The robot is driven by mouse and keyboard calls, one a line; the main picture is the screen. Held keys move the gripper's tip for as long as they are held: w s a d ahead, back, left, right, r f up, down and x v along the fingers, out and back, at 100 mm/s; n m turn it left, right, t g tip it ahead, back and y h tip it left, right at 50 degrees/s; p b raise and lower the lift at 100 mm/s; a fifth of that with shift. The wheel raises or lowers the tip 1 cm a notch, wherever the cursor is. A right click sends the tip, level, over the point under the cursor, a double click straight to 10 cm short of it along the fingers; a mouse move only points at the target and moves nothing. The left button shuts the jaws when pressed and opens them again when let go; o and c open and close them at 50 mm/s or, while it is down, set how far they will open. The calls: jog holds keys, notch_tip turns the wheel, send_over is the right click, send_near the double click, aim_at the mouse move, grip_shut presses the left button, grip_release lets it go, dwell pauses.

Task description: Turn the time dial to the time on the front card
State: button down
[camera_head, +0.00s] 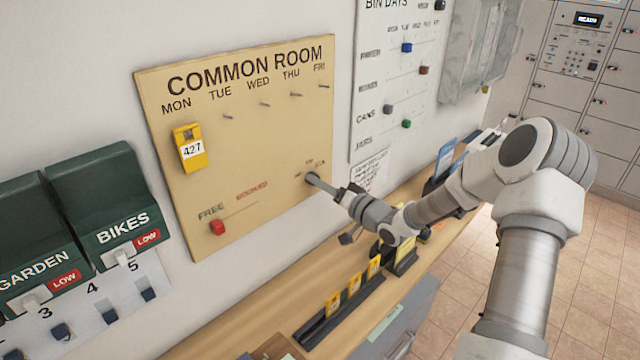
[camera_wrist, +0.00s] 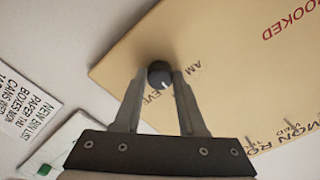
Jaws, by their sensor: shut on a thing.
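The time dial (camera_head: 312,178) is a small dark round knob low on the right side of the tan COMMON ROOM board (camera_head: 285,135). My gripper (camera_head: 322,183) is shut on the dial, with one finger on each side of it in the wrist view (camera_wrist: 160,75). A white mark on the dial points down in that view, between the printed AM and the EVE label; a finger hides part of that area. Yellow cards (camera_head: 333,304) stand in a dark rack on the counter; their writing is too small to read. A yellow tag reading 427 (camera_head: 190,148) hangs under MON.
A red slider (camera_head: 217,227) sits by FREE on the board. Empty pegs stick out under the other days. Green GARDEN and BIKES boxes (camera_head: 105,205) are at the left, and a BIN DAYS board (camera_head: 385,75) is at the right. The wooden counter (camera_head: 240,325) runs below.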

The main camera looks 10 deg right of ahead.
jog(key=shift+c, duration=2.4)
grip_release()
jog(key=b+v, duration=0.2)
jog(key=v, duration=1.5)
jog(key=shift+s, duration=0.25)
jog(key=shift+w+d, duration=0.1)
